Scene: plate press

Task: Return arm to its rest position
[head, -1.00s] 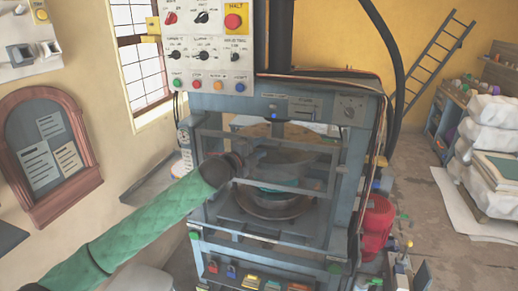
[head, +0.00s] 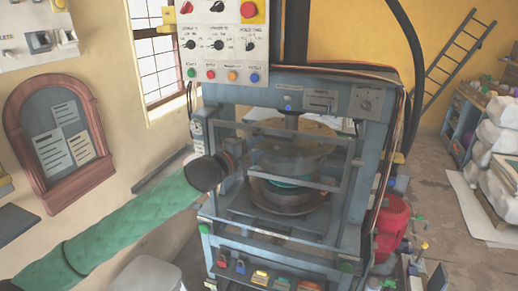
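The plate press (head: 290,85) stands in the middle of the head view, a grey-blue frame with clear guard bars across its front. Inside it a round upper die (head: 290,150) sits above a round lower die (head: 283,197), with a teal ring between them. My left arm, in a green sleeve, reaches in from the lower left. My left gripper (head: 236,163) is at the press's left front, by the guard bars. Its fingers are small and unclear, so I cannot tell whether it is open or shut. My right gripper is not in view.
A control panel (head: 224,45) with knobs and buttons hangs above the press's left side. A red motor (head: 392,222) stands at the press's right. A wooden-framed notice board (head: 62,145) is on the left wall.

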